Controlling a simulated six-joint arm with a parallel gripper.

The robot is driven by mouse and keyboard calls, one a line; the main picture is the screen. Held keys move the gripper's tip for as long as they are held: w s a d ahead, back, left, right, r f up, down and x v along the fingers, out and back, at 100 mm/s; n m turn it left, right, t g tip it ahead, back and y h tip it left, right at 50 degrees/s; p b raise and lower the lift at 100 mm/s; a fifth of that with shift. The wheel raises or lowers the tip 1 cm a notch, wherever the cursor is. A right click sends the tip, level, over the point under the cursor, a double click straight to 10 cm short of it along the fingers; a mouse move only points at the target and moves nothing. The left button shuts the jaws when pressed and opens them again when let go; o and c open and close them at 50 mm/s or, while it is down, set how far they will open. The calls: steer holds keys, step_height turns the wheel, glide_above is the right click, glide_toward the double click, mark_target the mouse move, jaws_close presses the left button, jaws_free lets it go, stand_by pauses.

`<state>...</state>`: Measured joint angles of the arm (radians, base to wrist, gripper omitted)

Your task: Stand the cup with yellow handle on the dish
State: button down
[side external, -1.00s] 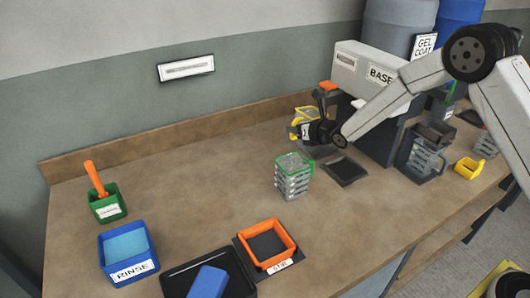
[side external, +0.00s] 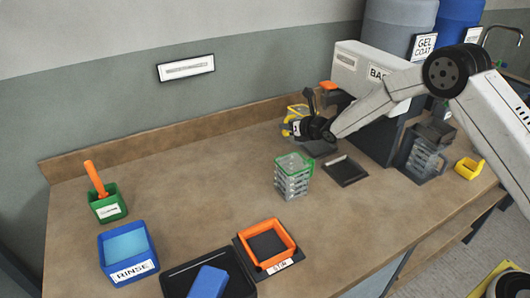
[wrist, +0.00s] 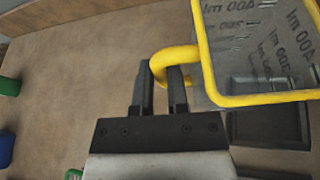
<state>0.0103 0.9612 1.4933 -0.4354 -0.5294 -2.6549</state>
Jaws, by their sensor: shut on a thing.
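The clear cup with the yellow rim and yellow handle (wrist: 255,45) fills the upper right of the wrist view, with measuring marks on its wall. In the side view the cup (side external: 295,111) is partly hidden behind my gripper, near the back of the bench. My gripper (wrist: 166,72) is shut on the cup's yellow handle. It also shows in the side view (side external: 297,128). A dark, shallow square dish (side external: 345,170) lies on the bench to the right and front of the gripper. I cannot tell how far the cup is above the bench.
An orange tub (side external: 282,232), a blue RINSE tub (side external: 128,245) and a green holder (side external: 110,205) stand farther left.

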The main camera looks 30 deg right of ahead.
steer(key=s+d, duration=0.2)
steer(key=s, duration=0.5)
steer(key=s+d, duration=0.3)
steer(key=s, duration=0.5)
steer(key=shift+d, duration=0.3)
steer(key=shift+s+d+f, duration=0.15)
steer(key=shift+s+f, duration=0.3)
steer(key=shift+f, duration=0.35)
steer(key=shift+s+d+f, duration=0.15)
steer(key=shift+s+f, duration=0.25)
steer(key=shift+f, duration=0.35)
steer(key=shift+f, duration=0.2)
steer(key=c, duration=0.6)
jaws_free()
steer(key=shift+c, duration=0.2)
steer(key=shift+s, duration=0.15)
steer(key=v, duration=0.7)
steer(key=shift+s, duration=0.3)
